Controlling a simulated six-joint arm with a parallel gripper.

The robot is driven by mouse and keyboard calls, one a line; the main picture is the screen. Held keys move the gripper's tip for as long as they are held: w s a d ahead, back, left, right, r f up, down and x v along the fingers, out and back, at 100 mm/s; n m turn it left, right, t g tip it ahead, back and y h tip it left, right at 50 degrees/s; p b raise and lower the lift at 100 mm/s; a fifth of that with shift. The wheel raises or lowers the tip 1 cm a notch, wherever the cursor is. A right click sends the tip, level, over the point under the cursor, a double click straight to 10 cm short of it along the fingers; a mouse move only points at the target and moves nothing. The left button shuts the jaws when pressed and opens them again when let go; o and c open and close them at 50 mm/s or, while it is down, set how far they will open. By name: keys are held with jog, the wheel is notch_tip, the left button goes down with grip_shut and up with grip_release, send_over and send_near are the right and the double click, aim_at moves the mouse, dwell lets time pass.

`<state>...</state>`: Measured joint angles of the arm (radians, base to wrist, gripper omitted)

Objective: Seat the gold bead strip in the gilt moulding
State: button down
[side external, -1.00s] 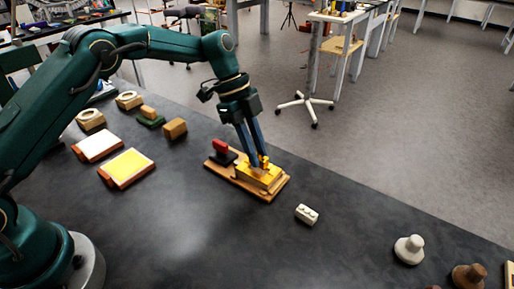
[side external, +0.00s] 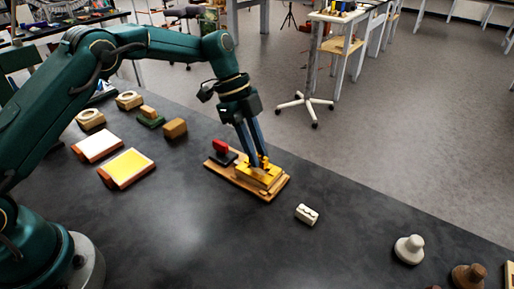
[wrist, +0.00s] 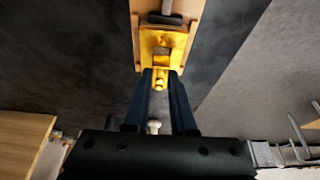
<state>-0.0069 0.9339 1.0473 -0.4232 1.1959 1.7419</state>
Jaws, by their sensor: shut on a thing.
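The gilt moulding (side external: 270,178) is a gold block fixed on a wooden board (side external: 281,189); in the wrist view the moulding (wrist: 178,42) lies just beyond my fingertips. My gripper (side external: 260,165) is at the moulding's top, fingers pointing down. In the wrist view my gripper (wrist: 160,80) is shut on the gold bead strip (wrist: 159,84), a small gold piece between the fingertips. The strip is at or against the moulding; the fingers partly hide it, and I cannot tell how deep it sits.
A red-handled dark block (side external: 221,152) stands at the board's far left end. A white studded block (side external: 307,214) lies to the right of the board. Yellow and white trays (side external: 122,184) lie to the left. The dark table is clear in front.

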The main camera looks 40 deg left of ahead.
jog(key=shift+f, duration=0.85)
jog(key=c, duration=0.7)
grip_release()
jog(key=shift+v, duration=2.65)
